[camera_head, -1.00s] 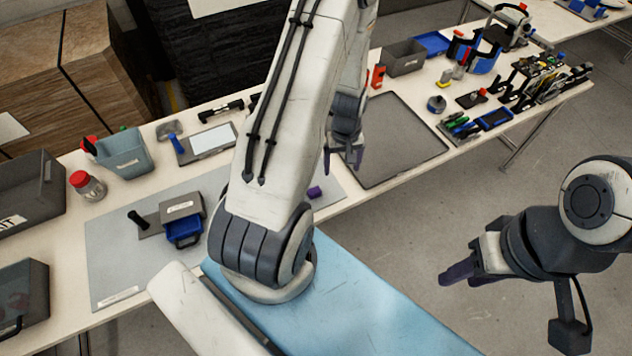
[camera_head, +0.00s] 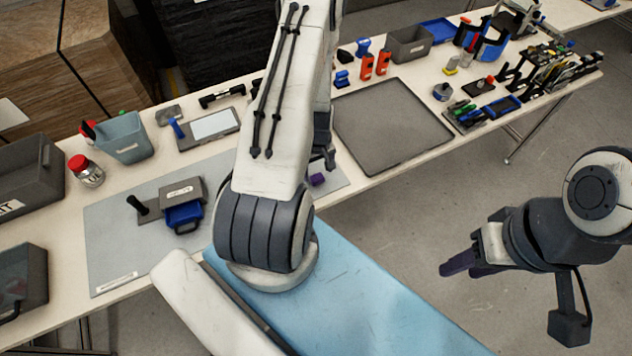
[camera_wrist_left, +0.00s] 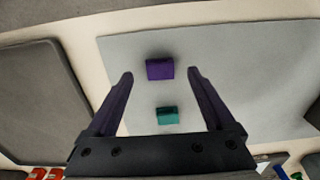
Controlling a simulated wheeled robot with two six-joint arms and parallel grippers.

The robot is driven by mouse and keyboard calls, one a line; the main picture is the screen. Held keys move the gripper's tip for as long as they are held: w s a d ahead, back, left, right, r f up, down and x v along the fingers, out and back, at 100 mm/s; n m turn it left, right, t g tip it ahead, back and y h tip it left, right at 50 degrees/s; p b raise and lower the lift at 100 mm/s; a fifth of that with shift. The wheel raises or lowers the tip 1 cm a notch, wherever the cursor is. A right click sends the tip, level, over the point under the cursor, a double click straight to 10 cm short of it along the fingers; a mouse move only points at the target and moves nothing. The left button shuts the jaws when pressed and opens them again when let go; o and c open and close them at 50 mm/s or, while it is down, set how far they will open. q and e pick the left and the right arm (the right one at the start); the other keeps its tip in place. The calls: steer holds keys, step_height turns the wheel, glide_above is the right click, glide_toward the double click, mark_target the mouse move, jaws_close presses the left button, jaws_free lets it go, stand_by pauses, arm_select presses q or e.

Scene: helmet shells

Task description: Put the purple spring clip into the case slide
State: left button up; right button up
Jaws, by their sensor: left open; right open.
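The purple spring clip (camera_head: 318,179) lies on the grey mat, just right of my left arm in the head view. In the left wrist view the purple clip (camera_wrist_left: 160,69) appears between the tips of my open left gripper (camera_wrist_left: 160,74), which does not hold it. A teal clip (camera_wrist_left: 167,115) lies beside it, nearer the gripper's base. The left gripper (camera_head: 327,158) is partly hidden by its arm in the head view. A grey case (camera_head: 182,191) with a blue slide (camera_head: 184,217) sticking out stands on the mat's left part. My right gripper (camera_head: 456,266) is open and empty, away from the table.
A black-handled post (camera_head: 137,205) stands beside the case. A dark tray (camera_head: 392,128) lies right of the mat. A teal bin (camera_head: 123,138), a red-lidded jar (camera_head: 87,172) and grey bins stand left. Bare mat (camera_head: 112,240) surrounds the case.

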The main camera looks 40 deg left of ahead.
mark_target(318, 179)
arm_select(q)
step_height(318, 179, down, 4)
steer(key=shift+r+b, duration=0.1)
steer(key=shift+b, duration=1.15)
jaws_close()
steer(key=shift+r, duration=0.2)
